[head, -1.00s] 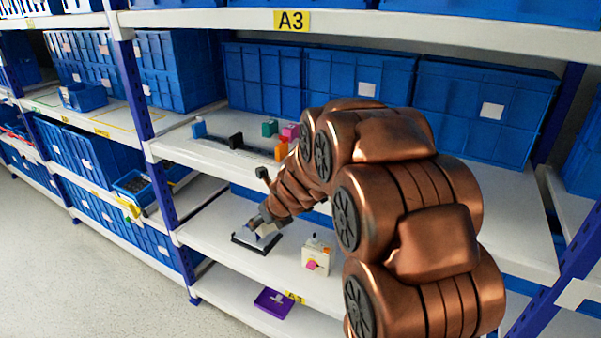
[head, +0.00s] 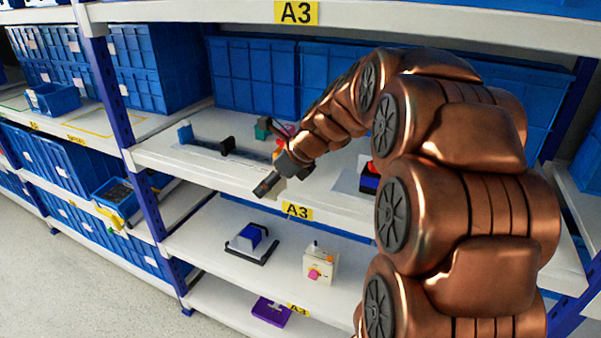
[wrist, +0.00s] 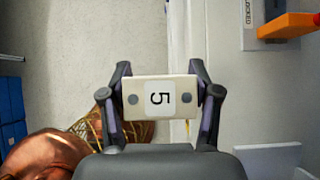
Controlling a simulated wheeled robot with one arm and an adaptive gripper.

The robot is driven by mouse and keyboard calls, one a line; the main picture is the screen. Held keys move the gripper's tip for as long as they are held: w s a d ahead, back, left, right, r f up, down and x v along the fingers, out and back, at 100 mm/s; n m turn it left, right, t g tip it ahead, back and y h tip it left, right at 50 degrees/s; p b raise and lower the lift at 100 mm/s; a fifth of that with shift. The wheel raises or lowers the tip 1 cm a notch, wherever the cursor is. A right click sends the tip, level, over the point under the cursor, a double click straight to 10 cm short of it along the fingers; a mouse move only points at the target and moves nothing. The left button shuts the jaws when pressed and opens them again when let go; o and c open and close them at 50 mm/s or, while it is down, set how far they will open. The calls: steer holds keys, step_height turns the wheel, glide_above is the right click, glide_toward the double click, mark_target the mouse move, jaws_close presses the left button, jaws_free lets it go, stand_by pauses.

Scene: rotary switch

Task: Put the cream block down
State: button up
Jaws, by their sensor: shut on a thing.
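My gripper (head: 267,187) is in front of the edge of the middle shelf (head: 190,168). In the wrist view my gripper (wrist: 160,98) is shut on the cream block (wrist: 184,84), with one finger against each end. In the head view the block is mostly hidden by the gripper.
On the lower shelf stand a blue piece on a black base (head: 252,243) and a cream box with a pink knob (head: 319,264). A purple tray (head: 271,312) lies below. Small coloured items, including a black one (head: 228,145), line the middle shelf. Blue crates (head: 245,77) stand behind.

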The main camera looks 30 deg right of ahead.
steer(key=p, duration=0.3)
glide_above(294, 179)
steer(key=s+d, duration=0.1)
steer(key=s, duration=0.1)
steer(key=shift+f, duration=0.65)
steer(key=shift+f+p, duration=0.35)
steer(key=shift+f, duration=1.4)
steer(key=o, duration=1.3)
steer(key=shift+f, duration=0.15)
steer(key=shift+c, duration=0.2)
steer(key=shift+b+v, duration=0.85)
steer(key=shift+v, duration=3.1)
